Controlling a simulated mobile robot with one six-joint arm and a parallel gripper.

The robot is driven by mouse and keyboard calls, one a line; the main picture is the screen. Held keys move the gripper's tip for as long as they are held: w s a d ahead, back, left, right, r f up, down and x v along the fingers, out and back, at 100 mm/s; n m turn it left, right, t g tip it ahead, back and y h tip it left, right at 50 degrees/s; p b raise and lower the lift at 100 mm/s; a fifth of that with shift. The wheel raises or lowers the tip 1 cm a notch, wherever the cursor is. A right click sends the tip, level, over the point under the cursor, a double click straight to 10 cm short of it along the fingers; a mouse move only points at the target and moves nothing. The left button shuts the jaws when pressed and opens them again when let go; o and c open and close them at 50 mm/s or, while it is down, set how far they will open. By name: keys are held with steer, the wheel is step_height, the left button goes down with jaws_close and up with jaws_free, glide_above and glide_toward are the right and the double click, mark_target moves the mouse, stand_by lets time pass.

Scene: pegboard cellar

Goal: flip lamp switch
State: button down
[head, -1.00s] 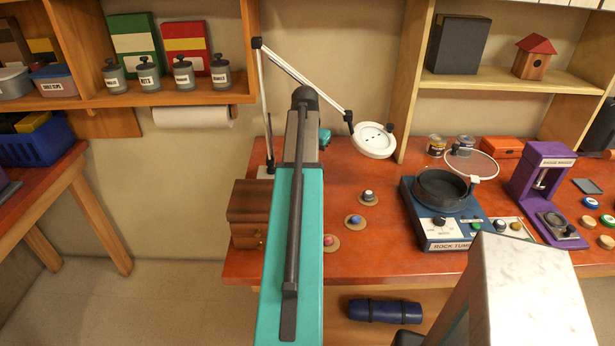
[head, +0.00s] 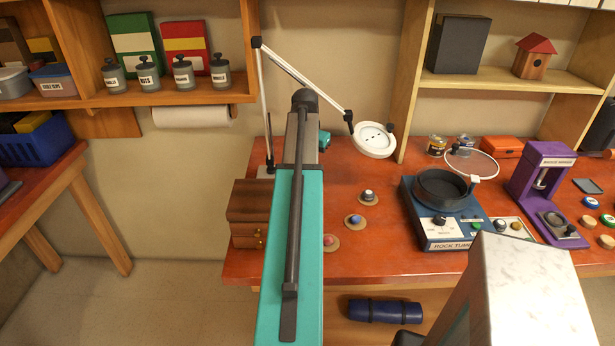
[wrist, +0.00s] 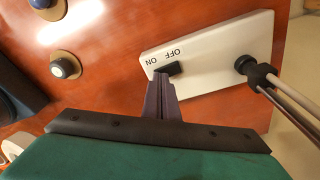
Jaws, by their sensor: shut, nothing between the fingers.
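The lamp's white base plate (wrist: 215,62) lies on the red-brown bench in the wrist view, marked ON and OFF. Its small black switch (wrist: 173,68) sits beside the lettering. My gripper (wrist: 163,82) is shut and empty, its fingertips right at the switch; I cannot tell whether they touch it. Which way the switch is set is also unclear. The lamp's pole rises from a black joint (wrist: 260,75) at the plate's right end. In the head view the lamp's white ring head (head: 374,139) hangs over the bench, and my arm hides the fingers and switch.
A small wooden drawer box (head: 249,203) stands left of my arm. Several knobs on round discs, such as a blue one (head: 354,220), lie to the right. The rock tumbler (head: 445,225) and purple press (head: 545,185) stand farther right.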

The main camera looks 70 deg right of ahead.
steer(key=shift+f, duration=0.3)
steer(key=shift+a, duration=0.1)
stand_by(0.3)
step_height(320, 180, up, 7)
steer(key=p, duration=0.4)
steer(key=shift+p, duration=0.3)
stand_by(0.4)
stand_by(0.5)
